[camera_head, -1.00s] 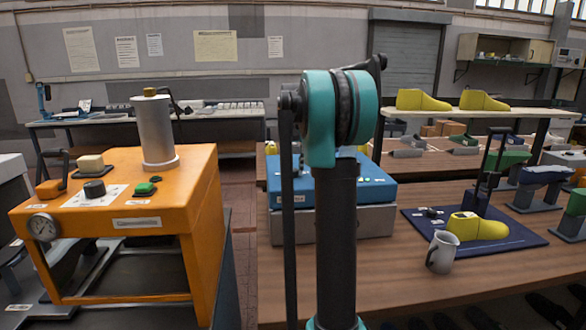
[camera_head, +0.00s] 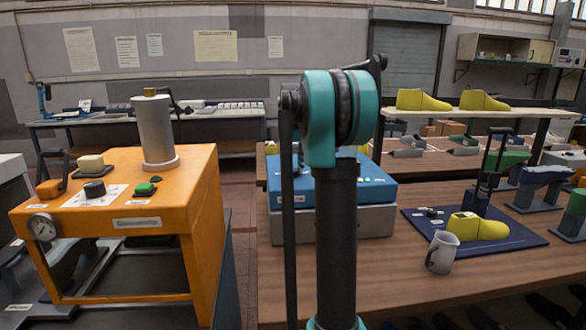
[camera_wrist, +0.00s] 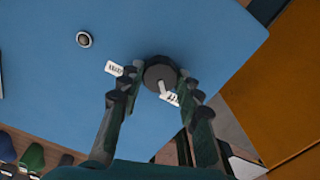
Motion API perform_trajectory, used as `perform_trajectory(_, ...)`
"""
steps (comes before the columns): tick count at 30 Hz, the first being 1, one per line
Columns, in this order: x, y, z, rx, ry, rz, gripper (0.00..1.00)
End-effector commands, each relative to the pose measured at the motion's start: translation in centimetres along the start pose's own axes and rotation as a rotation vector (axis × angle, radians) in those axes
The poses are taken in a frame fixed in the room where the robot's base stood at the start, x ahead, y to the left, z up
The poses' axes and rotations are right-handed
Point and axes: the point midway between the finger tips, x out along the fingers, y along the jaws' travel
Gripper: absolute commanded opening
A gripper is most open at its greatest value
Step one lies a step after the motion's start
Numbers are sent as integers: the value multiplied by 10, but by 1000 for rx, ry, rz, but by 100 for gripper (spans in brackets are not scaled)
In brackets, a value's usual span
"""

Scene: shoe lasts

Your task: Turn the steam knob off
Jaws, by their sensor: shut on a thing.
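A dark round knob (camera_wrist: 160,68) with a pale pointer mark sits on a blue surface (camera_wrist: 200,35) in the wrist view. The pointer points down and slightly right, toward a small white label (camera_wrist: 171,98). Another white label (camera_wrist: 114,68) lies to the knob's left. The lettering is too small to read surely. My gripper (camera_wrist: 160,82) is shut on the knob, one finger on each side. In the head view a blue-topped box (camera_head: 378,190) stands on the table, partly hidden by my arm. My gripper and the knob cannot be made out there.
A small round pale-rimmed fitting (camera_wrist: 84,39) is on the blue surface. An orange machine (camera_head: 205,215) with its own dark knob (camera_head: 94,188) and gauge stands left. A mug (camera_head: 442,252) and a yellow shoe last (camera_head: 480,229) on a dark mat stand right of the box.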

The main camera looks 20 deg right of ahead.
Motion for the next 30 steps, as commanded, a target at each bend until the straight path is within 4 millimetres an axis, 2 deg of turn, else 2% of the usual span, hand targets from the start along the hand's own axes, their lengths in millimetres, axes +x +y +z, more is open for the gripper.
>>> perform_trajectory(12,0,0,0,-6,1,0,5)
perform_trajectory(13,0,0,0,-6,1,0,38)
perform_trajectory(17,0,0,0,-5,0,0,54)
perform_trajectory(26,-1,0,0,-5,0,0,55)
perform_trajectory(30,-10,0,0,-5,0,0,55)
